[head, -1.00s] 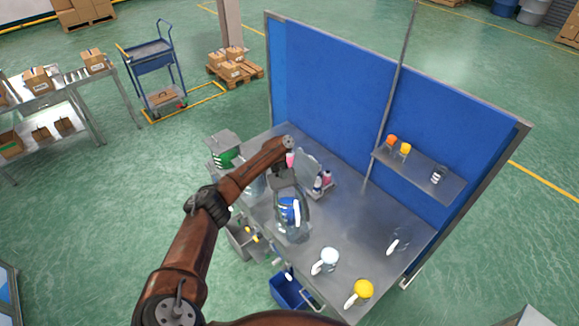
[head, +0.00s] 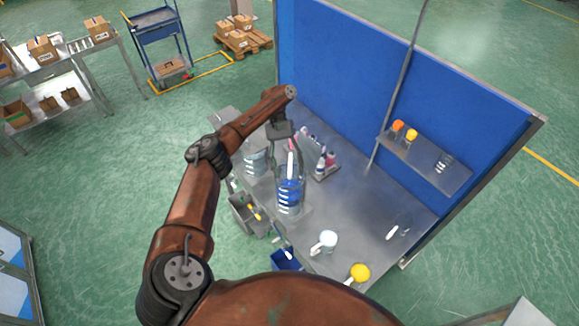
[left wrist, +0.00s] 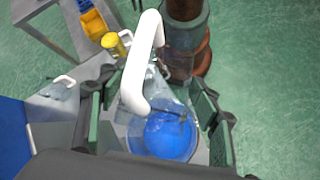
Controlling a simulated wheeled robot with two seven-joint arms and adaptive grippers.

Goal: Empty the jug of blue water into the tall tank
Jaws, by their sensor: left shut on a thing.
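The clear jug of blue water (head: 289,196), with white marks, is below my left gripper (head: 287,150) over the near-left part of the bench. In the left wrist view the blue water (left wrist: 165,135) shows as a round patch, with the jug's white handle (left wrist: 140,65) above it. My left gripper (left wrist: 150,108) is shut on the jug, with a finger on either side. The jug looks about upright; whether its base touches the bench is unclear. A clear vessel with white marks (head: 255,162) stands left of it, possibly the tall tank. My right gripper is out of view.
A jug with white contents (head: 328,241), a yellow one (head: 360,272) and a clear jug (head: 400,226) stand to the right. A bottle caddy (head: 326,168) is behind. A blue panel (head: 345,80) closes the back.

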